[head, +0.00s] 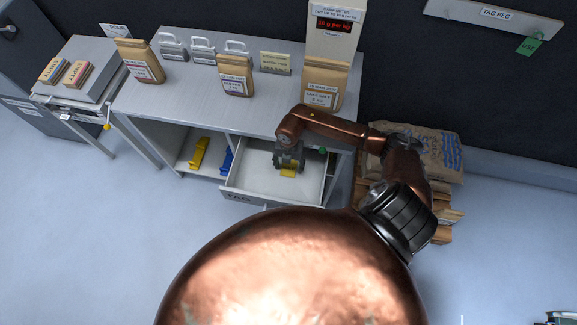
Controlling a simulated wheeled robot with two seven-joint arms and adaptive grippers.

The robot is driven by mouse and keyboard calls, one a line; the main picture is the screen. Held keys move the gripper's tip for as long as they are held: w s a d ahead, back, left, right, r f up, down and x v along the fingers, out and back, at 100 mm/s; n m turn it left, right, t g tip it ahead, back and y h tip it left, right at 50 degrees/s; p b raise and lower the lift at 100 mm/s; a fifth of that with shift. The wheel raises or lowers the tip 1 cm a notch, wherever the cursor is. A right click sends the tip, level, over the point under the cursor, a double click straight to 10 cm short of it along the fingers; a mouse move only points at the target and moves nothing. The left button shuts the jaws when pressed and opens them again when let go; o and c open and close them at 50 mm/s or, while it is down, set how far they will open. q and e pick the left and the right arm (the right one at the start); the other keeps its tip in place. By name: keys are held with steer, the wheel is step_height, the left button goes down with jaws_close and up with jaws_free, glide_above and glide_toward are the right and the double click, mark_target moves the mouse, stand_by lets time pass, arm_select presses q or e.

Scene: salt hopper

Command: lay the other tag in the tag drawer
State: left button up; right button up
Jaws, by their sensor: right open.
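The tag drawer (252,203) is pulled out under the grey bench, and its front label is partly hidden by my body. My right gripper (289,166) reaches down into the drawer, open. A yellow tag (288,173) shows right at its fingertips, low over or on the pale drawer floor; I cannot tell if it touches the fingers. A green tag (528,45) hangs on the wall board marked TAG PEG (495,13). My left gripper is out of view.
Paper bags (235,78) and a display unit (333,27) stand on the bench (190,95). Yellow (199,153) and blue (226,160) items lie on the shelf left of the drawer. Stacked sacks (440,155) stand to the right. The floor at left is clear.

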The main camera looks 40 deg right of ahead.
mark_target(289, 168)
step_height(289, 168, up, 12)
steer(key=p, duration=0.1)
steer(key=shift+w, duration=0.15)
steer(key=shift+d, duration=0.15)
